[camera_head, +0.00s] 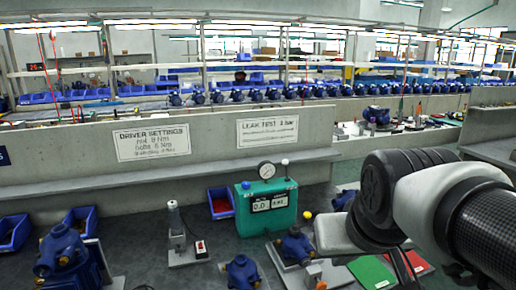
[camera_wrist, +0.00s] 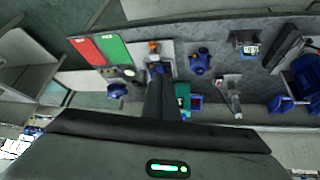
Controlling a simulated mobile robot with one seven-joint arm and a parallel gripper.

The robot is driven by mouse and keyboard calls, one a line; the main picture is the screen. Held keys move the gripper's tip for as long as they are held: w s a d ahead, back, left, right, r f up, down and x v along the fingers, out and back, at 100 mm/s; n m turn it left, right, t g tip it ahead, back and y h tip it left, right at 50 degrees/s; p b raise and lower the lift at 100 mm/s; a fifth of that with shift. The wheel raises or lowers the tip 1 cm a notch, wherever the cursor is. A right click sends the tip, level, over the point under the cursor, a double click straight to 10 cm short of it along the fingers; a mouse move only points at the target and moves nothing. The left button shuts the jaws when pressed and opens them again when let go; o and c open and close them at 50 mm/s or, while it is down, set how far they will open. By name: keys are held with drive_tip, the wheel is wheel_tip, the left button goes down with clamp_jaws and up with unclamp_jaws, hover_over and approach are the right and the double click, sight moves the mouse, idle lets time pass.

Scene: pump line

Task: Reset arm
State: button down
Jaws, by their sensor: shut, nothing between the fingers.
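My arm comes in from the right of the head view, with its black joint and white link over the right part of the bench. My gripper (camera_wrist: 160,78) shows in the wrist view as dark fingers together, with nothing seen between them. The fingers point toward the bench, and their tips overlap a blue pump on a grey fixture in the picture. I cannot tell how far above it they are. In the head view the fingers are mostly hidden by my own arm.
A green leak tester (camera_head: 266,208) with a gauge stands mid-bench. Blue pumps (camera_head: 242,272) (camera_head: 62,252), a lever stand (camera_head: 178,235) and blue bins (camera_head: 221,203) surround it. Green (camera_head: 371,272) and red (camera_head: 420,262) mats lie at right. A low wall with signs (camera_head: 152,142) runs behind.

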drive_tip(key=s+f+g, duration=0.1)
drive_tip(key=s+f, duration=0.1)
drive_tip(key=s, duration=0.4)
wheel_tip(320, 180, up, 18)
drive_tip(key=p, duration=1.9)
drive_tip(key=shift+a+r, duration=0.15)
drive_tip(key=shift+r, duration=0.1)
